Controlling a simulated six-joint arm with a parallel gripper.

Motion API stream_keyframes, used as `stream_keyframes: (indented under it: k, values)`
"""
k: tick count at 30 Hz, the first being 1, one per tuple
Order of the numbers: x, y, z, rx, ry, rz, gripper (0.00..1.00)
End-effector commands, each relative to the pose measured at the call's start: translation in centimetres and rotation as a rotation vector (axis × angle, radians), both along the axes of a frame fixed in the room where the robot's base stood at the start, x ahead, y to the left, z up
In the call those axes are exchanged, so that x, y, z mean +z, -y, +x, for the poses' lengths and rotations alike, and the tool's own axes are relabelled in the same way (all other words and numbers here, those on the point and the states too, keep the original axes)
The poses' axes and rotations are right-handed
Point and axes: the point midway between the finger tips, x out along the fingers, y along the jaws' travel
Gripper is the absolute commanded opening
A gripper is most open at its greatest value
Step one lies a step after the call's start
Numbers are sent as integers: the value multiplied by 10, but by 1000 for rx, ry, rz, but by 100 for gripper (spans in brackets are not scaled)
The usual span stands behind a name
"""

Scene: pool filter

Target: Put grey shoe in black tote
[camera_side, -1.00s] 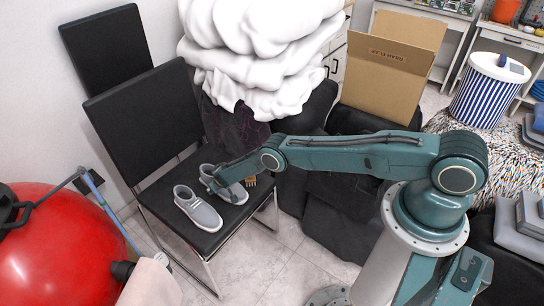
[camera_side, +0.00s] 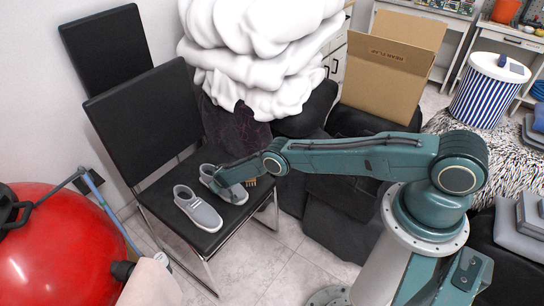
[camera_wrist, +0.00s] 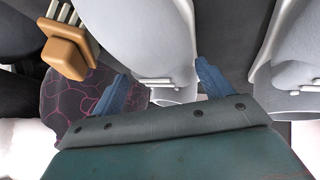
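Two grey shoes lie side by side on the seat of a black chair. The nearer grey shoe (camera_side: 198,208) also shows at the right of the wrist view (camera_wrist: 295,45) and is clear of my gripper. My gripper (camera_wrist: 163,70) is down at the farther grey shoe (camera_side: 233,193). In the wrist view its blue fingers stand wide apart, one on each side of that shoe (camera_wrist: 135,35). I cannot tell if they touch it. Black, bag-like shapes (camera_side: 310,210) stand right of the chair, partly behind my arm; I cannot tell which is the tote.
The black chair (camera_side: 150,115) has thin metal legs. A wooden brush (camera_wrist: 66,57) lies beside the farther shoe. A pile of white bedding (camera_side: 262,50) rises behind. A cardboard box (camera_side: 385,75) stands at the back right, a red ball (camera_side: 60,250) at the left. Tiled floor lies in front.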

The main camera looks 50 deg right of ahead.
Motion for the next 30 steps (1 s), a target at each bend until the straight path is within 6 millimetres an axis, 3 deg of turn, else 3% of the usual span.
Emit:
stream_keyframes:
  k: [3, 17, 30]
  values:
    - [1, 0, 1, 1, 2, 0, 47]
    - [5, 0, 1, 0, 1, 0, 47]
    - [34, 0, 1, 1, 3, -1, 47]
